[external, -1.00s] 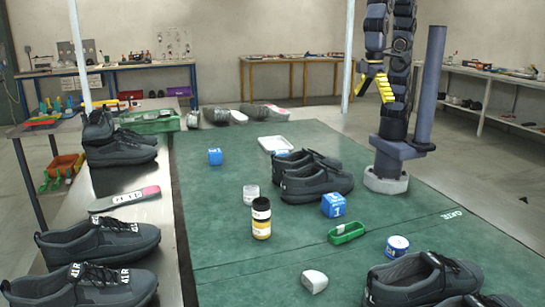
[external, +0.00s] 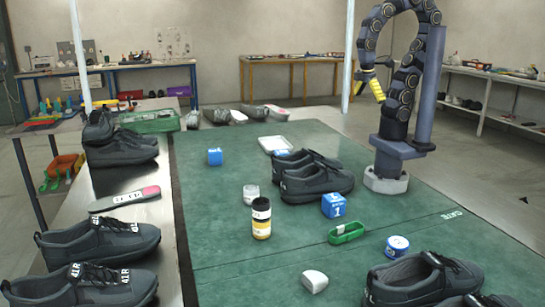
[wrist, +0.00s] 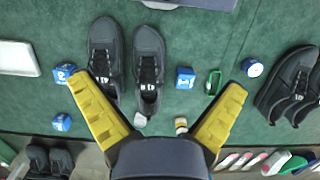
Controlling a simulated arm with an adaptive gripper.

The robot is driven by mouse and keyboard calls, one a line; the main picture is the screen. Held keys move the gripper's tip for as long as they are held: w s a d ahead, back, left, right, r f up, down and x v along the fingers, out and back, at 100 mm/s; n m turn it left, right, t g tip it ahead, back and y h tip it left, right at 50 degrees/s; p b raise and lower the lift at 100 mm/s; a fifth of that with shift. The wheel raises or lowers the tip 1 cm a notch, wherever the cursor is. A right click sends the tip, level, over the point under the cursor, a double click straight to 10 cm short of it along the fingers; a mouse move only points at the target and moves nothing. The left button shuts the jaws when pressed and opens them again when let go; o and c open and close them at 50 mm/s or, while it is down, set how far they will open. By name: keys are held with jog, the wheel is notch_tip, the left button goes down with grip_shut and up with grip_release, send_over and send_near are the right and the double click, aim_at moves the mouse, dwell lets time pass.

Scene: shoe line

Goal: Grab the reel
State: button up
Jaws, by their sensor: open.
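A round, short reel (external: 397,246) with a blue side and a white face lies on the green table, right of the green tray and behind the front-right shoes. It also shows in the wrist view (wrist: 252,67), a little beyond the right fingertip. My gripper (external: 376,88) is high above the far right of the table, well away from the reel. In the wrist view its two yellow fingers (wrist: 158,88) are spread wide with nothing between them held. The reel stands free and nothing hides it.
Close to the reel are a green tray (external: 346,233), a blue cube (external: 333,205) and dark shoes (external: 425,280). A shoe pair (external: 316,178), a yellow-labelled jar (external: 261,218) and a white block (external: 314,281) stand further left.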

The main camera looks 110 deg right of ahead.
jog(key=shift+c, duration=0.4)
jog(key=w+a+f+n, duration=0.2)
jog(key=w+a+n, duration=0.3)
jog(key=w, duration=0.3)
jog(key=n+t, duration=0.2)
jog(key=n, duration=1.4)
send_over(399, 242)
jog(key=f, duration=2)
jog(key=shift+w+d, duration=0.15)
jog(key=shift+d, duration=0.15)
jog(key=shift+a+f, duration=0.15)
jog(key=shift+f, duration=1.1)
jog(key=shift+a+f, duration=0.15)
jog(key=shift+f, duration=1.2)
jog(key=shift+a+f, duration=0.1)
jog(key=shift+f, duration=1.2)
jog(key=c, duration=1.2)
